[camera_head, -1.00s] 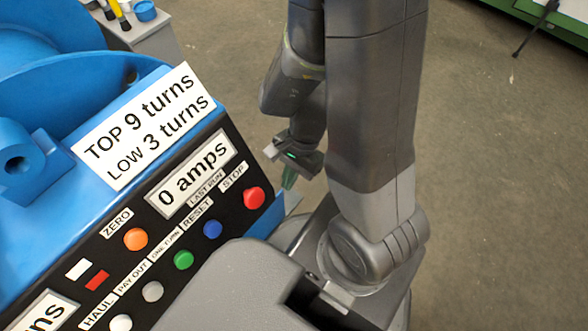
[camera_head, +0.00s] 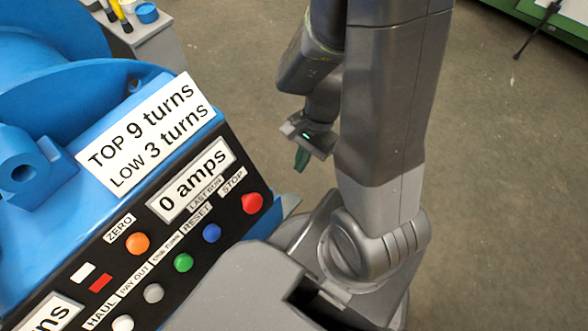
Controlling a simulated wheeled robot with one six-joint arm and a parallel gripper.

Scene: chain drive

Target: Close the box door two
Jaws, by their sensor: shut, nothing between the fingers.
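My gripper (camera_head: 301,160) hangs in the middle of the head view, to the right of the blue machine, with its green fingertips pointing down. The fingers are together and hold nothing. It is above the floor and apart from the control panel. No box door that I can identify shows in this view.
The blue machine (camera_head: 60,110) fills the left side. Its black control panel (camera_head: 215,260) carries a red STOP button (camera_head: 252,203) and several other buttons. A grey stand (camera_head: 150,42) with small items is at the back left. The floor (camera_head: 500,200) on the right is clear.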

